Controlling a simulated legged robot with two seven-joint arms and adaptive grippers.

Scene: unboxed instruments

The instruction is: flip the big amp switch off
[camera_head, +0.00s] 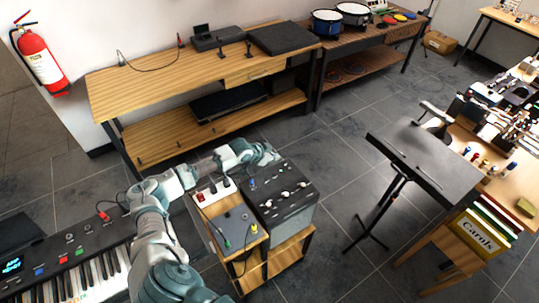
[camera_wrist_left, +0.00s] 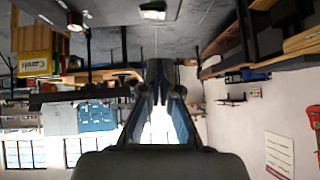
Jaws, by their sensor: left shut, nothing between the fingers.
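The big amp (camera_head: 290,205) is a black box with a sloped top panel carrying several white knobs and a small blue-topped part near its left edge. It stands on a small wooden stand in the head view. My left gripper (camera_head: 270,154) is shut and empty, just behind the amp's far edge and seemingly above it; contact cannot be told. In the left wrist view my shut fingers (camera_wrist_left: 165,75) point away from the camera with nothing between them. The amp's switch is too small to make out, and its position cannot be read. My right gripper is not in view.
Left of the amp are a grey box (camera_head: 236,222) with cables and a white power strip (camera_head: 213,192) with a red switch. A keyboard (camera_head: 75,270) lies lower left. A black music stand (camera_head: 424,160) stands right. A wooden bench (camera_head: 150,85) is behind; floor between is clear.

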